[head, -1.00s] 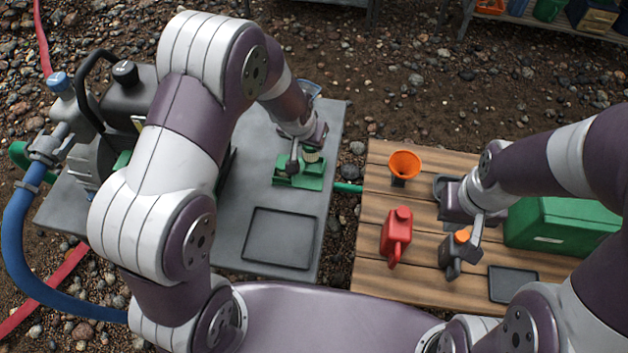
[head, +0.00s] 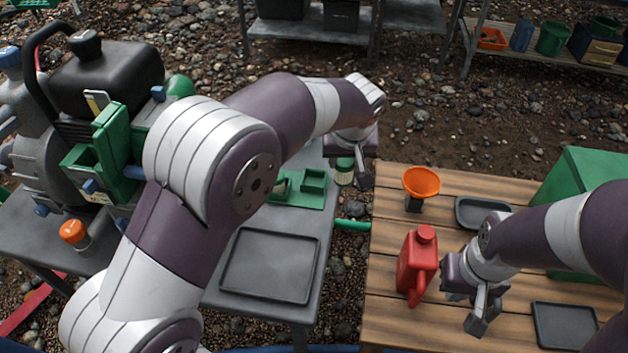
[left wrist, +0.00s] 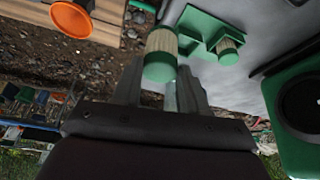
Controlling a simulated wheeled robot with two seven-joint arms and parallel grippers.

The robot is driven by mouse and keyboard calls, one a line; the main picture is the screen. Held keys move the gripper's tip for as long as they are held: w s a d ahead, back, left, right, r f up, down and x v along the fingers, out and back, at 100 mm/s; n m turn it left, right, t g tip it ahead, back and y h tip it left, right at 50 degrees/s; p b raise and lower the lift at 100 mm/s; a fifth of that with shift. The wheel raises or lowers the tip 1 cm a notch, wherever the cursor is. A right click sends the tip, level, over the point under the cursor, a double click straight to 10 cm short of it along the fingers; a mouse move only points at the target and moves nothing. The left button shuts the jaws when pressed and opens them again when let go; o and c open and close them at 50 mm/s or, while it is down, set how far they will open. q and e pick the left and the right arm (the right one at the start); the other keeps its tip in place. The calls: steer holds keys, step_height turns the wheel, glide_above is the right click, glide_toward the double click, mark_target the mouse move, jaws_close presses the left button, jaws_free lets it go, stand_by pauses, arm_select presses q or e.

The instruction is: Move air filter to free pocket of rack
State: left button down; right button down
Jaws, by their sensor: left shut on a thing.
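My left gripper (head: 352,160) is shut on an air filter (head: 344,172), a pale pleated cylinder with a green end. In the left wrist view the held air filter (left wrist: 161,54) is between the fingers. The green rack (head: 312,186) is on the grey bench, just left of and below the held filter in the head view; my left arm covers its left part. The left wrist view shows the rack (left wrist: 196,22) with an open pocket and a second pleated filter (left wrist: 229,47) at it. My right gripper (head: 473,302) is over the wooden table beside the red jug, its jaw gap unclear.
An empty black tray (head: 269,266) lies on the grey bench near the rack. An engine with a black tank (head: 107,75) stands at left. The wooden table holds an orange funnel (head: 421,182), the red jug (head: 417,262), dark trays (head: 565,326) and a green case (head: 590,185).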

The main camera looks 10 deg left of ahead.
arm_select(q)
steer(key=w+a+f+b, duration=0.1)
steer(key=w+a+f, duration=0.1)
steer(key=f, duration=0.1)
steer(key=w+a+f+b, duration=0.1)
steer(key=w+a+f, duration=0.1)
steer(key=a+f, duration=0.1)
steer(key=w+a+f+b, duration=0.1)
steer(key=w+a+f, duration=0.1)
steer(key=w+f, duration=0.1)
steer(key=shift+a+f, duration=0.3)
steer(key=shift+f, duration=0.5)
steer(key=shift+r, duration=0.1)
steer(key=c, duration=0.6)
jaws_free()
